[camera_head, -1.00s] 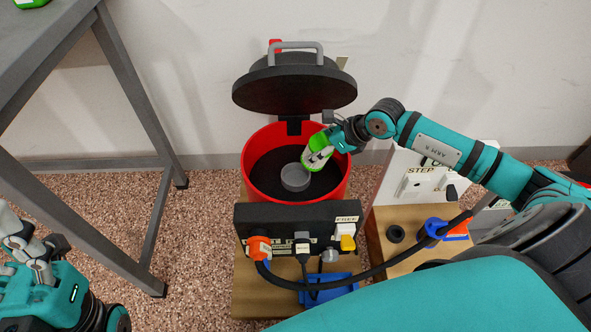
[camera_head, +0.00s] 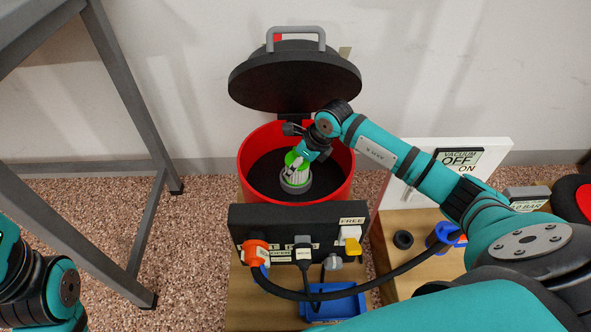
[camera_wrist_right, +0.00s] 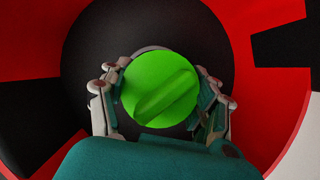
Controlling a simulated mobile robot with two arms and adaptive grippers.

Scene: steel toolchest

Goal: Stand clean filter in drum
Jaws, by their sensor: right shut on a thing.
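The red drum (camera_head: 340,189) stands open in the head view, its black lid (camera_head: 294,85) tipped up behind it. The clean filter (camera_head: 296,180) has a green top and a pale body, and is upright inside the drum over the grey round seat at the middle. My right gripper (camera_head: 295,168) is shut on the filter from above. In the right wrist view the green cap (camera_wrist_right: 160,88) lies between the fingers of my right gripper (camera_wrist_right: 160,100). Whether the filter's base touches the seat cannot be told. Of my left arm only links show at the lower left.
A black panel (camera_head: 275,222) with an orange plug, a black plug and a yellow lever is at the drum's front. A black hose (camera_head: 390,283) runs right to a blue fitting. A white board (camera_head: 490,155) stands right; a grey table frame (camera_head: 125,90) stands left.

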